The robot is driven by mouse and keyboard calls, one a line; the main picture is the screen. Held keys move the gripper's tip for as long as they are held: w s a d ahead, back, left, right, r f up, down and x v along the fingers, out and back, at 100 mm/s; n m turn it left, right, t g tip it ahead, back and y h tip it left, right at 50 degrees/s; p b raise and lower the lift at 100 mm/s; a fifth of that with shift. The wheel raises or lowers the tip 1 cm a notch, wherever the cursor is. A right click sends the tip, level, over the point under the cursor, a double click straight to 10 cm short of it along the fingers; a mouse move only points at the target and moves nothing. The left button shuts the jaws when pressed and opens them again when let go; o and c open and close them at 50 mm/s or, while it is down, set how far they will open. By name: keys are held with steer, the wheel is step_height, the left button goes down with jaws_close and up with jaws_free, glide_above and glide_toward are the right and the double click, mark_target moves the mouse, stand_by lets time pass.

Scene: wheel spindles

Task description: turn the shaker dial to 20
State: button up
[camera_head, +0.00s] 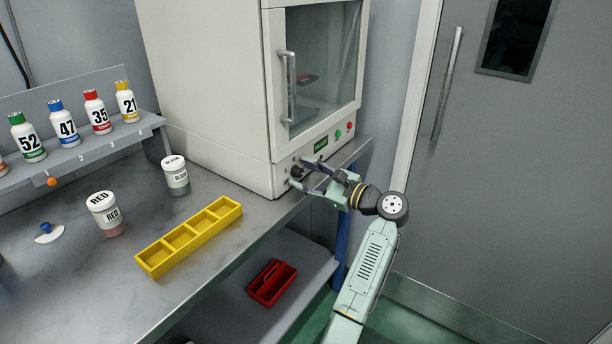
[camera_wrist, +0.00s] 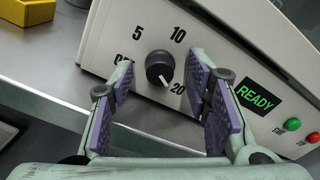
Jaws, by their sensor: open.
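The shaker dial (camera_wrist: 160,67) is a round black knob on the pale front panel of the cabinet. Its white pointer mark faces lower right, close to the printed 20. The 5 and 10 marks show above it, and the label at its left is partly covered by a finger. In the head view the dial is small and partly hidden by my gripper (camera_head: 298,177). In the wrist view my gripper (camera_wrist: 160,76) is open, one purple-padded finger on each side of the dial. Gaps show between pads and knob, with no clear contact.
A display (camera_wrist: 256,97) reads READY, beside a green button (camera_wrist: 292,124) and a red button (camera_wrist: 313,137). The cabinet (camera_head: 215,90) has a glass door with a handle (camera_head: 289,88) above. A yellow tray (camera_head: 190,238) and labelled jars stand on the bench to the left.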

steer(key=v, duration=1.2)
